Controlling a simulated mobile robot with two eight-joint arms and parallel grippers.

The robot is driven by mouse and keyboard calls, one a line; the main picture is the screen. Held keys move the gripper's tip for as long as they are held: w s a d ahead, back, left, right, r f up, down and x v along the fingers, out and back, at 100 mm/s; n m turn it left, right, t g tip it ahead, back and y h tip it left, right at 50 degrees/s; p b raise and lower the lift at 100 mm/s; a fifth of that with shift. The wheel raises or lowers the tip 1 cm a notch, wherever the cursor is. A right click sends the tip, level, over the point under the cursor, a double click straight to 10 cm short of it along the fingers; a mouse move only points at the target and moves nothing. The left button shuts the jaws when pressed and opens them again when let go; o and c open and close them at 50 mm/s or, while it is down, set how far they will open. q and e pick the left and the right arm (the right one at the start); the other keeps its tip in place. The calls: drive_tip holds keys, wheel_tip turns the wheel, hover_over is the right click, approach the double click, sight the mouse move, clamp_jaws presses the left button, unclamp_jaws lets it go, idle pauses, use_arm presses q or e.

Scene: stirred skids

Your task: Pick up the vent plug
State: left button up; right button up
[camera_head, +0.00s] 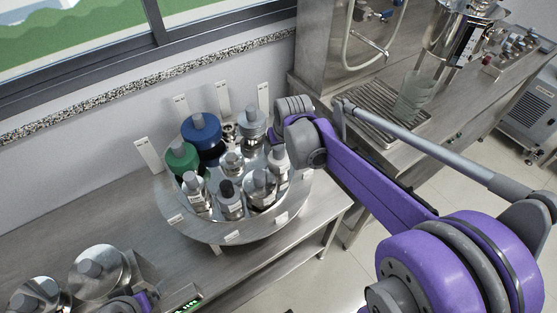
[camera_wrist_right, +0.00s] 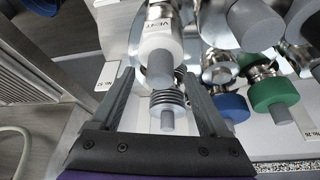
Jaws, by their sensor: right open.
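In the wrist view, my right gripper (camera_wrist_right: 160,78) is open, with one dark finger on each side of a small fitting with dark ribs (camera_wrist_right: 168,101) and a grey knob. Just beyond it is a white cylinder (camera_wrist_right: 162,35) with a grey knob; its printed label seems to begin with "VE", so it may be the vent plug, but I cannot be sure. No contact with either is visible. In the head view, my right arm reaches over the right rim of the round steel tray (camera_head: 222,232), and its fingers are mostly hidden. My left gripper's fingers do not show.
The tray holds several knobbed fittings close together, including a blue one (camera_head: 201,133) and a green one (camera_head: 182,158). White label cards (camera_head: 149,155) stand around it. Metal discs (camera_head: 98,270) lie at lower left. A glass beaker (camera_head: 414,94) stands on the right bench.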

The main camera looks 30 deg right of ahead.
drive_tip(key=shift+x, duration=1.15)
clamp_jaws()
idle(0.5)
